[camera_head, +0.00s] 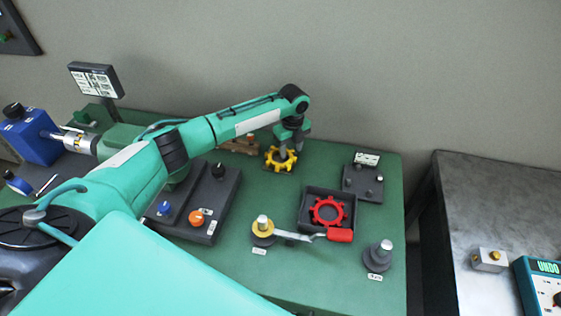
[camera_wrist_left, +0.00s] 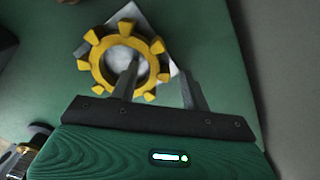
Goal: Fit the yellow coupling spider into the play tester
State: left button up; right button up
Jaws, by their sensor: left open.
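The yellow coupling spider (camera_head: 271,160) lies at the back of the green bench. My left gripper (camera_head: 291,148) is right above it, pointing down. In the left wrist view the spider (camera_wrist_left: 98,70) is a toothed ring on a light square plate (camera_wrist_left: 146,18). The open fingers (camera_wrist_left: 158,68) straddle one side of its ring: one shows over the central hole, the other beyond the outer edge. I cannot tell whether they touch it. No part is clearly identifiable as the play tester; a dark plate with pegs (camera_head: 363,184) stands at the right. My right gripper is not seen.
A red toothed ring (camera_head: 328,211) lies in a dark tray (camera_head: 306,203). In front are a red-handled lever (camera_head: 338,235) at a brass-collared post (camera_head: 262,230) and another post (camera_head: 378,258). A control box (camera_head: 207,201) stands left. A gap separates the grey bench (camera_head: 480,195).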

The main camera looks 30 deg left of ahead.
pick_arm(q)
grip_shut()
jog(key=shift+r, duration=0.1)
